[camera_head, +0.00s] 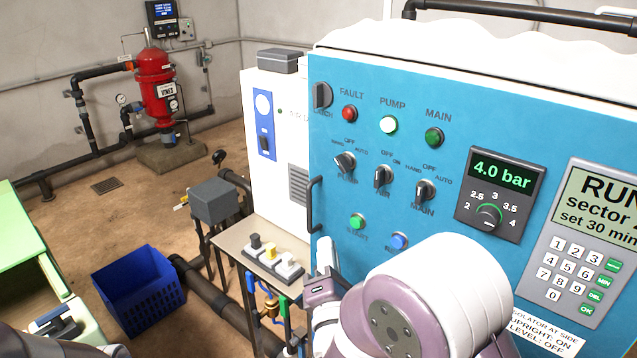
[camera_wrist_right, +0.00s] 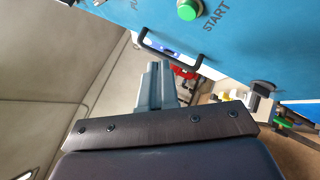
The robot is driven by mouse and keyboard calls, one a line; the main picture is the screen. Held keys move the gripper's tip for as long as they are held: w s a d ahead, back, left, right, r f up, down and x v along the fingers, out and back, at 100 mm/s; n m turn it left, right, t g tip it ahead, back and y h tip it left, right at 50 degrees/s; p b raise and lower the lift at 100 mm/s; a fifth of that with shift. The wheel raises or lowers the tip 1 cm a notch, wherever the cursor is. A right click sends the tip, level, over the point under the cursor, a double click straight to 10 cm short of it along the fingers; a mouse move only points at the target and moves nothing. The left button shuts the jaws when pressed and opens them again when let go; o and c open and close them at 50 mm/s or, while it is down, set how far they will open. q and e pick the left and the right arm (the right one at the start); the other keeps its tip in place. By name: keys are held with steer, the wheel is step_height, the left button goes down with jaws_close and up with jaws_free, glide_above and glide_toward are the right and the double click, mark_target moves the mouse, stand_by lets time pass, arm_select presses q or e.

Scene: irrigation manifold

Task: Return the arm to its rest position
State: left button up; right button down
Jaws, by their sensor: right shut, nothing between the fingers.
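My right arm comes in at the bottom of the head view, in front of the blue control panel (camera_head: 440,150). My right gripper (camera_head: 325,258) is near the panel's lower left, largely hidden behind my own wrist. In the right wrist view its narrow grey fingers (camera_wrist_right: 156,85) are together and hold nothing. They appear apart from the black panel handle (camera_wrist_right: 168,55) and the green START button (camera_wrist_right: 189,9).
A small shelf (camera_head: 228,246) with several switches stands left of the panel, above pipes. A blue crate (camera_head: 140,290) sits on the floor beside a green-topped table (camera_head: 25,235). A red filter tank (camera_head: 155,75) stands at the back. Open floor lies between.

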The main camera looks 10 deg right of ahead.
steer(key=s+a+f+m+g+y+b, duration=0.1)
steer(key=s+a+f+m+g+y, duration=0.1)
steer(key=f+m+g, duration=0.5)
steer(key=s+a+f+m+g+y+b, duration=0.1)
steer(key=s+a+f+m+g+y, duration=0.2)
steer(key=f, duration=0.7)
steer(key=s+d+f+m+g+h+b, duration=0.2)
steer(key=s+d+f+m+g+b, duration=0.7)
steer(key=s+m, duration=0.3)
steer(key=shift+d+f+m+b, duration=0.3)
steer(key=shift+d+f, duration=0.35)
steer(key=shift+f, duration=0.2)
steer(key=shift+s, duration=0.1)
